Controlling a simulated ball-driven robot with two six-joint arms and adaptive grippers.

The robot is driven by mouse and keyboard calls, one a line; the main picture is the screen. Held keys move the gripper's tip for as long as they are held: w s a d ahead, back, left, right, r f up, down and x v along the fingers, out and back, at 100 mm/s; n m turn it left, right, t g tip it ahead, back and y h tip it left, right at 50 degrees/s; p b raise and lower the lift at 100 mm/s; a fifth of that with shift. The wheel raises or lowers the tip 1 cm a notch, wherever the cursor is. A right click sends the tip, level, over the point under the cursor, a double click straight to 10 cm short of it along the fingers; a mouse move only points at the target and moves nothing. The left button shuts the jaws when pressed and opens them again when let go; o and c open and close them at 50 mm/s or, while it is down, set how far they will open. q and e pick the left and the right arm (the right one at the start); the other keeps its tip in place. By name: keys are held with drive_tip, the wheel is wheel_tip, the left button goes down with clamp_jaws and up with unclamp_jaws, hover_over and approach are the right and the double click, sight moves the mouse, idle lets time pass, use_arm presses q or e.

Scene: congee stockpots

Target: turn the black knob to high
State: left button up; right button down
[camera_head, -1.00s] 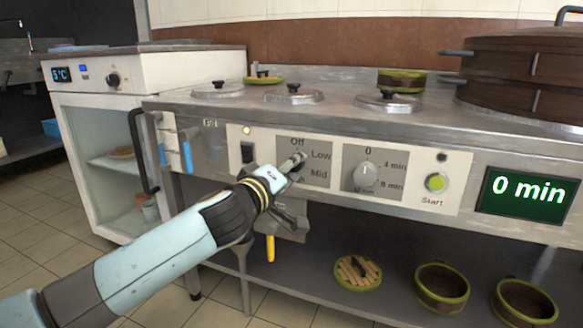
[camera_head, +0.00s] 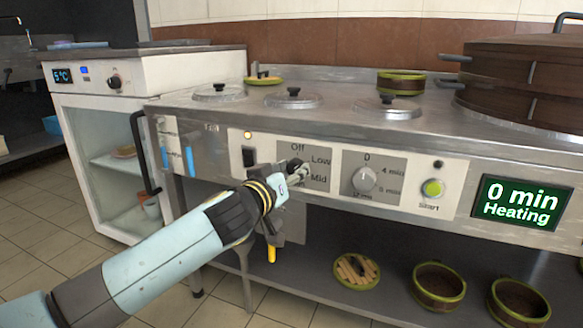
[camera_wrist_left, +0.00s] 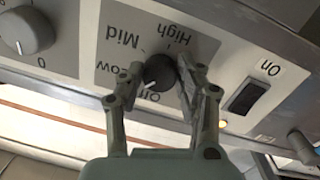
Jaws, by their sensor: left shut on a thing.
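The black knob (camera_wrist_left: 160,72) sits on the grey dial plate marked Off, Low, Mid and High, and shows between my left gripper's fingers in the wrist view. Its white mark appears to face the Off and Low side; the exact setting is hard to tell. My left gripper (camera_wrist_left: 163,84) is shut on the knob, with a finger on each side. In the head view the left gripper (camera_head: 298,172) reaches the dial plate (camera_head: 318,158) from the lower left and hides much of the knob and the High label. My right gripper is not in view.
A grey timer knob (camera_head: 364,179), a green Start button (camera_head: 432,188) and a green display (camera_head: 520,204) reading "0 min Heating" are to the right. A black switch (camera_head: 249,156) is left of the dial. Green-rimmed bowls (camera_head: 439,287) stand on the shelf below.

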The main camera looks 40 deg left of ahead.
use_arm(q)
drive_tip(key=m+p, duration=0.1)
drive_tip(key=m, duration=0.1)
drive_tip(key=shift+r+m, duration=0.1)
drive_tip(key=shift+m, duration=0.3)
drive_tip(key=m+p, duration=0.1)
drive_tip(key=m, duration=0.2)
drive_tip(key=shift+g+y, duration=0.3)
drive_tip(key=shift+y, duration=0.1)
drive_tip(key=m, duration=0.4)
drive_tip(key=shift+y+p, duration=0.3)
drive_tip(key=m, duration=0.3)
drive_tip(key=shift+m+y, duration=0.3)
drive_tip(key=m, duration=0.5)
drive_tip(key=shift+m+y, duration=0.4)
drive_tip(key=m, duration=0.2)
drive_tip(key=shift+m, duration=0.3)
drive_tip(key=m, duration=0.4)
drive_tip(key=shift+d+b, duration=0.1)
drive_tip(key=shift+b, duration=0.2)
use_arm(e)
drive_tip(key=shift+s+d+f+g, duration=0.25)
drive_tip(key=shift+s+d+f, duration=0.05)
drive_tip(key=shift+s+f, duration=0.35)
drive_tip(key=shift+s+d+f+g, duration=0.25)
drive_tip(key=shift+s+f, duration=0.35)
use_arm(q)
drive_tip(key=shift+m, duration=0.3)
